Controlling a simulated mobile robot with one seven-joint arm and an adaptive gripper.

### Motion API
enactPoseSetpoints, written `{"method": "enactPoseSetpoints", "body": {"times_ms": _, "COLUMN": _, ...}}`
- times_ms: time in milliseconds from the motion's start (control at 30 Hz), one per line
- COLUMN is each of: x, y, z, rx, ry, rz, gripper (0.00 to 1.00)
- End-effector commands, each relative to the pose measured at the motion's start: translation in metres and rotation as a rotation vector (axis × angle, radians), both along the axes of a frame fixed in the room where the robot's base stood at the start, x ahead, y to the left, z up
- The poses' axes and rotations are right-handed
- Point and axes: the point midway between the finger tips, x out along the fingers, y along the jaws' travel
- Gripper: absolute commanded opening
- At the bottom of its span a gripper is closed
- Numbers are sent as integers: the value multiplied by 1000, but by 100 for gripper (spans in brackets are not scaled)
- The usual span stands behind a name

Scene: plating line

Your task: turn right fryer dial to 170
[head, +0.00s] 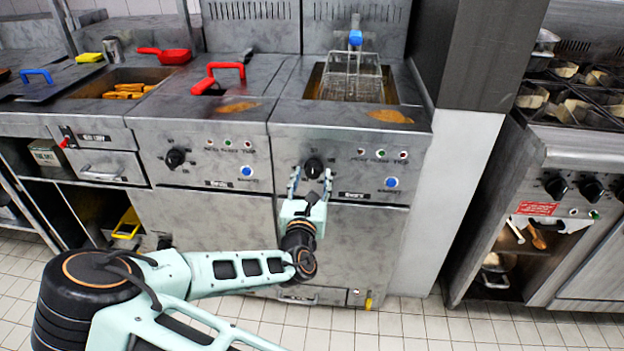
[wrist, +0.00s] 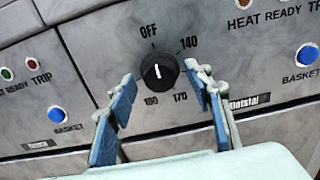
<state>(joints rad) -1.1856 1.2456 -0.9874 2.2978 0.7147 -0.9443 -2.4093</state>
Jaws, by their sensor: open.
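The right fryer dial (head: 313,167) is a round black knob on the grey front panel of the right fryer. In the wrist view the dial (wrist: 159,70) is ringed by the marks OFF above, 140 at upper right, 170 at lower right and another number at lower left. A small pale mark shows on its face, but I cannot tell exactly which setting it points to. My gripper (head: 310,184) is in front of the dial, open and empty. Its blue-padded fingers (wrist: 162,88) stand to either side of the dial in the picture, apart from it.
The left fryer has its own black dial (head: 175,158). A blue basket button (head: 391,182) and indicator lights sit right of the right dial. A wire basket (head: 352,78) sits in the fryer top. A stove (head: 590,150) stands at far right; tiled floor is clear before it.

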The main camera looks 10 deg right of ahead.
Motion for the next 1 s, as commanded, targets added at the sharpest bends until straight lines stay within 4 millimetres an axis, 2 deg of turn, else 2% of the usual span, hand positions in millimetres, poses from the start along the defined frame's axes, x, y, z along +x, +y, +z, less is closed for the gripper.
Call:
{"method": "enactPoseSetpoints", "body": {"times_ms": 300, "x": 3, "y": -1, "z": 0, "rx": 0, "ry": 0, "rz": 0, "gripper": 47}}
{"method": "enactPoseSetpoints", "body": {"times_ms": 700, "x": 2, "y": -1, "z": 0, "rx": 0, "ry": 0, "rz": 0, "gripper": 5}}
{"method": "enactPoseSetpoints", "body": {"times_ms": 1000, "x": 2, "y": -1, "z": 0, "rx": 36, "ry": -11, "rz": 0, "gripper": 5}}
